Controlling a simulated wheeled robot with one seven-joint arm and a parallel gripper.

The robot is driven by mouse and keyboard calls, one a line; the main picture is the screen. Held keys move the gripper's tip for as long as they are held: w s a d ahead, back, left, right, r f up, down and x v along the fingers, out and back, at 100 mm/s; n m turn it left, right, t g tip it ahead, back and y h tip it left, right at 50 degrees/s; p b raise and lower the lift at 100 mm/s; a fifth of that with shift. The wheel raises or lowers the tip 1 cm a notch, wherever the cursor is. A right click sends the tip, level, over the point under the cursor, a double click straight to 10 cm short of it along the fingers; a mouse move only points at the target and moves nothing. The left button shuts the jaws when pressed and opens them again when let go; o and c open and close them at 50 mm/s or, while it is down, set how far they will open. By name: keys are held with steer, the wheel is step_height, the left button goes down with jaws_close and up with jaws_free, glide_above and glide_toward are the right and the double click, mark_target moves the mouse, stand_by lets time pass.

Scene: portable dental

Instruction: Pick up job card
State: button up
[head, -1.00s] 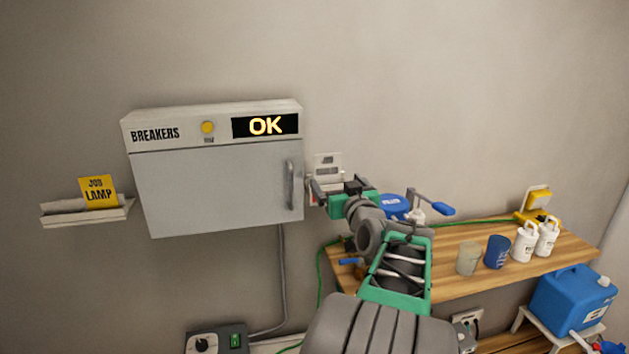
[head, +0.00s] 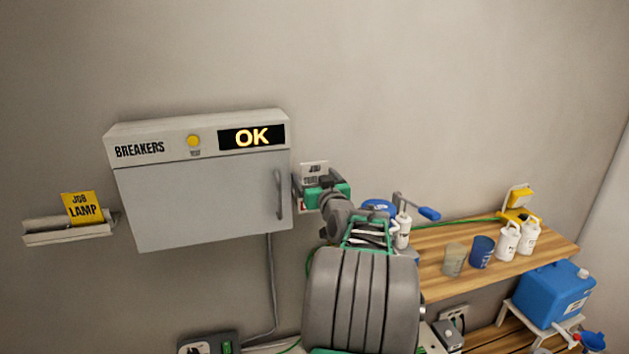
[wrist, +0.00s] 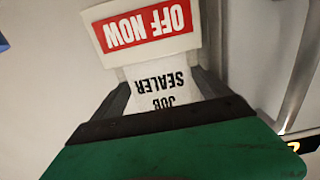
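A white job card reading "JOB SEALER" (wrist: 160,84) shows upside down in the wrist view. It stands in a wall holder (wrist: 150,32) with a red "OFF NOW" label. In the head view the card (head: 314,169) rises just right of the breaker cabinet. My gripper (wrist: 166,80) is at the card, one finger along each side edge. The fingers look close to the edges, but whether they press on it is unclear. In the head view my gripper (head: 313,187) partly covers the holder. A yellow "JOB LAMP" card (head: 83,208) stands in a wall tray (head: 70,235) at the left.
The grey breaker cabinet (head: 205,200), its display reading "OK", is close left of my gripper, its handle (head: 279,195) on the near side. Right is a wooden shelf (head: 480,255) with cups, white bottles and a blue-handled device (head: 403,230). The wall above is clear.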

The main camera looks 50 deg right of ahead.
steer(key=c, duration=1.2)
